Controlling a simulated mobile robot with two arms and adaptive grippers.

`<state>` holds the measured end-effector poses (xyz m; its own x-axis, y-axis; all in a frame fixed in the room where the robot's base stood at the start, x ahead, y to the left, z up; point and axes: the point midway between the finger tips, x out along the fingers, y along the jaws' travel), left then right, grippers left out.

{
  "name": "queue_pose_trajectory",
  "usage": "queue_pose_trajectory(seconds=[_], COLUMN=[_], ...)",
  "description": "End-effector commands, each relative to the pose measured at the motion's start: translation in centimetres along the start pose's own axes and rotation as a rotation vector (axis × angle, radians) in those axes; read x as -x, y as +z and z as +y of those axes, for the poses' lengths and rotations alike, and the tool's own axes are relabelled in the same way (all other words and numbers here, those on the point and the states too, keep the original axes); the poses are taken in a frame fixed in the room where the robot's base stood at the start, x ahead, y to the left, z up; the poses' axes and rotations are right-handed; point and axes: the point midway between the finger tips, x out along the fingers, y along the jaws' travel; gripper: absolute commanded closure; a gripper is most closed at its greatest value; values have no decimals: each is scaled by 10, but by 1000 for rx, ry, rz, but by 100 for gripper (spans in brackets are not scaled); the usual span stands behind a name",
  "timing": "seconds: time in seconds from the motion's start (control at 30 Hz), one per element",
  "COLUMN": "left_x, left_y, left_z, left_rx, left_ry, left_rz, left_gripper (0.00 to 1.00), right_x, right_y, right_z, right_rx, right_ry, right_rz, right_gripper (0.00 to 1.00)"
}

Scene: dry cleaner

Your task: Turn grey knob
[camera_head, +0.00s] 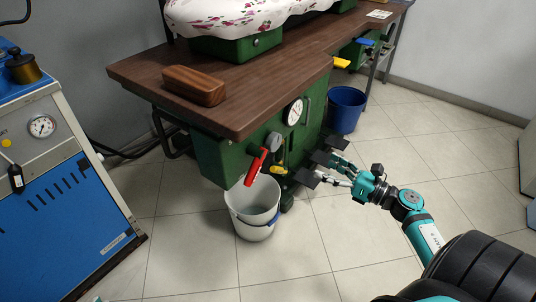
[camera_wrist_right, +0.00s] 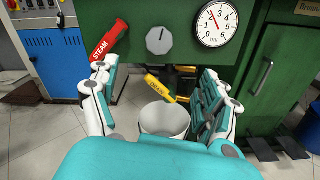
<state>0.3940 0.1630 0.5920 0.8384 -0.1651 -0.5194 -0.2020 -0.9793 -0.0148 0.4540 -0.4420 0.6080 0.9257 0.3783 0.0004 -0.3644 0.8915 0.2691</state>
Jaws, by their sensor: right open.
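The grey knob (camera_wrist_right: 159,41) is a round dial on the green cabinet front in the right wrist view, between the red STEAM handle (camera_wrist_right: 109,40) and the pressure gauge (camera_wrist_right: 215,25). In the head view the grey knob (camera_head: 274,141) shows side-on beside the red handle (camera_head: 256,165). My right gripper (camera_head: 325,168) is in front of the cabinet, apart from the knob. In the wrist view its open fingers (camera_wrist_right: 155,95) stand on both sides, with the knob ahead and above between them. Nothing is held.
A yellow-handled valve (camera_wrist_right: 160,89) sits below the knob. A blue bucket (camera_head: 345,108) is behind. The wooden tabletop (camera_head: 150,70) overhangs the cabinet. A blue machine (camera_head: 60,210) stands at left. Tiled floor in front is clear.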

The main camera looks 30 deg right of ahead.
Motion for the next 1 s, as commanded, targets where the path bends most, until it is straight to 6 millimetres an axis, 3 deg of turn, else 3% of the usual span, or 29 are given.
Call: queue_pose_trajectory(seconds=[0.17,0.7,1.0], left_x=[1,-2,0], left_y=[-7,-43,-59], left_z=[1,6,8], left_rx=[0,-1,0], left_ry=[1,13,18], left_rz=[27,221,307], left_gripper=[100,100,100], right_x=[-16,-130,-169], right_y=[2,2,1], right_z=[2,1,2], right_rx=[18,12,11], right_ry=[9,5,4], right_rz=[0,-3,0], right_gripper=[19,19,19])
